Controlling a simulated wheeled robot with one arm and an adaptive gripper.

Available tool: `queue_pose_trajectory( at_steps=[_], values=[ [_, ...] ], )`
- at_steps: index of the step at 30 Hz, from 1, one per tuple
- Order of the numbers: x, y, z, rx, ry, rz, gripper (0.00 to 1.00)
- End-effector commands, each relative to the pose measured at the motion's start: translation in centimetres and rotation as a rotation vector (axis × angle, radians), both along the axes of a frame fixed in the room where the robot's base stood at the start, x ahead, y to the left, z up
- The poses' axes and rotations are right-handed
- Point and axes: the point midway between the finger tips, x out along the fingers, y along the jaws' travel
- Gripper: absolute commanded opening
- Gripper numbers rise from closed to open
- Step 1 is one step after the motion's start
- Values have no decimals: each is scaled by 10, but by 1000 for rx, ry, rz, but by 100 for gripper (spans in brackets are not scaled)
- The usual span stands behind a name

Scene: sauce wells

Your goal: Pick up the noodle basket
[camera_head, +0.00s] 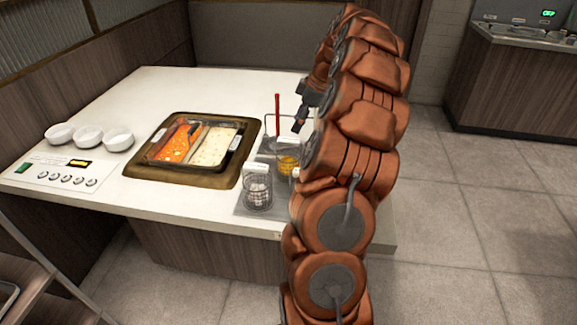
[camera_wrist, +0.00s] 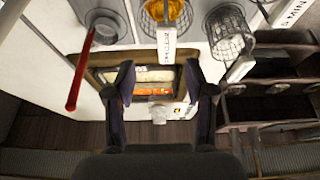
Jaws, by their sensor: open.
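A wire basket (camera_head: 257,190) with pale contents stands at the counter's front right; it also shows at the upper right of the wrist view (camera_wrist: 229,35), with a white handle reaching down. A second basket with yellow contents (camera_head: 288,165) is just behind it, partly hidden by my arm; it is at the top of the wrist view (camera_wrist: 178,14) with a lettered white tag. I cannot tell by looks which one is the noodle basket. My gripper (camera_head: 303,110) is open and empty above the counter's right side; its spread fingers (camera_wrist: 166,92) are apart from both baskets.
A red-handled tool (camera_wrist: 79,75) rises beside the baskets, close to my gripper. Sauce pans (camera_head: 195,143) sit in a framed well left of the baskets. Three white bowls (camera_head: 89,137) stand further left. The counter's back part is clear.

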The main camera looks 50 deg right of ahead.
Motion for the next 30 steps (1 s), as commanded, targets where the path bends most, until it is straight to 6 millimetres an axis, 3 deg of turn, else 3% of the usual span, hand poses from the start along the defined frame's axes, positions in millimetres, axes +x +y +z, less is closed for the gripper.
queue_pose_trajectory(
  at_steps=[17, 25, 30],
  values=[
    [8, 14, -34, 4, 3, 1, 54],
    [16, 23, -63, 3, 3, 0, 54],
    [18, 23, -68, 0, 0, -1, 54]
  ],
)
